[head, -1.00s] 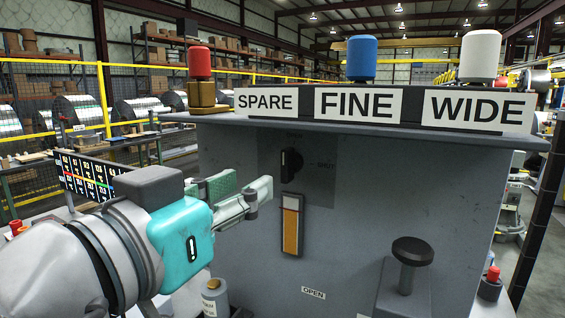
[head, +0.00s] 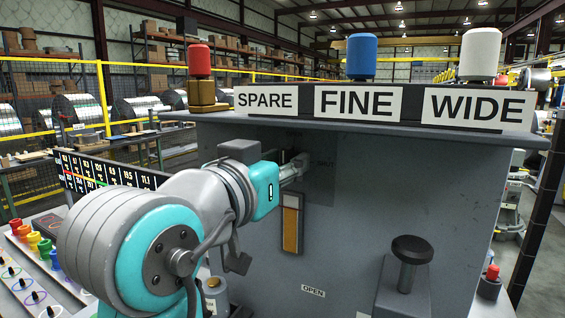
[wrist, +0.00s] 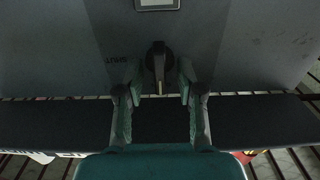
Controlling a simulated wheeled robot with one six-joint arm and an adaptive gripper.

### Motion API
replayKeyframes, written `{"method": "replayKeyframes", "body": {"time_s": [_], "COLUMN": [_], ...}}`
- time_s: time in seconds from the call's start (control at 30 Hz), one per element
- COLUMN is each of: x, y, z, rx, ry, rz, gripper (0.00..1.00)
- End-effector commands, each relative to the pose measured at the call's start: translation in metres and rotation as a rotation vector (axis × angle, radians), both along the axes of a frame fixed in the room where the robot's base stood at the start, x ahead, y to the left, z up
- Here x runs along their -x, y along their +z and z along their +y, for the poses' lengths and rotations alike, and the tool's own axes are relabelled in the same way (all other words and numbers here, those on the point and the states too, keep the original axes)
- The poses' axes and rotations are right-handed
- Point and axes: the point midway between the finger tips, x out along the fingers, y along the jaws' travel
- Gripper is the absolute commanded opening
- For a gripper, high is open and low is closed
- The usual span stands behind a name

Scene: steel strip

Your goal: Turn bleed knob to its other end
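The dark bleed knob (wrist: 158,62) sits on the grey panel in the wrist view. Its bar lies along the picture's vertical, with a paler strip at its lower end. My gripper (wrist: 159,78) is open, with one finger on each side of the knob. A narrow gap shows between the knob and each finger. In the head view my gripper (head: 300,163) is at the panel and hides the knob.
An orange-and-white gauge strip (head: 291,223) is below the knob. A black-topped plunger (head: 411,250) stands at the lower right. The panel's top ledge (head: 400,131) overhangs, with red, blue and white caps above.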

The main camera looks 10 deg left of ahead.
Motion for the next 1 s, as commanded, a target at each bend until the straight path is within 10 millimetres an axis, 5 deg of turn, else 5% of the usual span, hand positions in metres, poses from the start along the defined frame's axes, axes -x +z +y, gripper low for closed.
{"method": "replayKeyframes", "body": {"time_s": [0.1, 0.27, 0.67, 1.0], "x": [0.0002, 0.0002, 0.0004, 0.0007], "y": [0.0000, 0.0000, -0.0001, -0.0003], "z": [0.0002, 0.0003, 0.0001, -0.0008], "rx": [0.000, 0.000, -0.023, -0.211], "ry": [0.000, 0.000, 0.000, 0.000], "rz": [0.000, 0.000, -0.009, -0.077], "gripper": [0.38, 0.00, 0.00, 0.00]}}
